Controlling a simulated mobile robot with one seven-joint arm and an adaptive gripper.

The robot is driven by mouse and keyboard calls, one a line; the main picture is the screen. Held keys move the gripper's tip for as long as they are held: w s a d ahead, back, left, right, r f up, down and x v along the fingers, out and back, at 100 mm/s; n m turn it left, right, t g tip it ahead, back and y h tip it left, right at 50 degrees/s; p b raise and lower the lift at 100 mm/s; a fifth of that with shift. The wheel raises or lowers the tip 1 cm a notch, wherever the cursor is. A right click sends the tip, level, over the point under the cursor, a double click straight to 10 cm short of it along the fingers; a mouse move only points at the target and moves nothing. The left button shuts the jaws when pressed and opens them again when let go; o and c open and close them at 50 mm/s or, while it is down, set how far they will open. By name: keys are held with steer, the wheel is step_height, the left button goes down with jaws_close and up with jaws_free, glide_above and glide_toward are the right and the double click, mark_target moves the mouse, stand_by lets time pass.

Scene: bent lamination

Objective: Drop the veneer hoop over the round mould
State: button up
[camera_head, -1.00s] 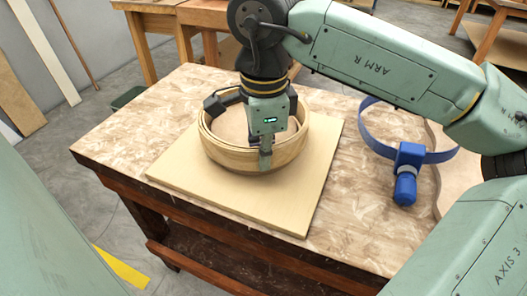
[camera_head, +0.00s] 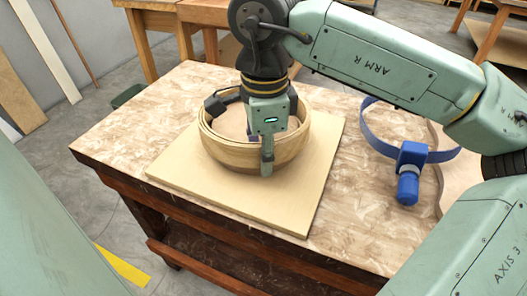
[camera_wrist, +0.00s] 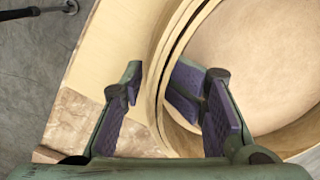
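The veneer hoop (camera_head: 228,152) is a pale wooden band around the round mould (camera_head: 230,122), whose flat tan top shows inside and below the hoop's rim. The hoop looks level and low, near the baseboard (camera_head: 195,182); its underside contact cannot be made out. My gripper (camera_head: 262,152) is at the hoop's near side, open. In the wrist view the hoop's wall (camera_wrist: 154,75) runs between the spread fingers, one outside it and one inside, with the mould's top (camera_wrist: 250,50) at right. My gripper and wrist hide part of the hoop's interior.
A blue band clamp (camera_head: 410,160) lies on the bench (camera_head: 115,125) to the right, beside a pale curved board (camera_head: 443,190). A dark clamp-like piece (camera_head: 215,103) shows at the hoop's far left. The bench's left part is clear. Other wooden benches stand behind.

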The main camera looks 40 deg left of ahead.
step_height(320, 180, up, 12)
steer(key=shift+s+f, duration=0.1)
stand_by(1.0)
